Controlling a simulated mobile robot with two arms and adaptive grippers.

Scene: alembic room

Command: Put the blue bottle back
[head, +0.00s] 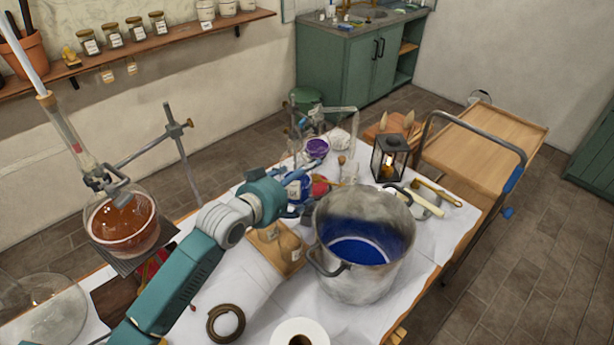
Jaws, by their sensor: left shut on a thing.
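The blue bottle (304,186) with a pale label stands near the middle of the table, just behind the steel pot. My left gripper (291,205) reaches it from the left and is shut on it. The fingers and the bottle's lower part are partly hidden by my wrist and the clutter, so I cannot tell whether its base touches the table. My right gripper is not in view.
A large steel pot (362,270) with blue inside stands close to the right. A lantern (388,160), a purple bowl (316,149) and a wooden tray (277,246) crowd the table. A round flask (122,222) is clamped at left. A wooden cart (485,145) stands beyond.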

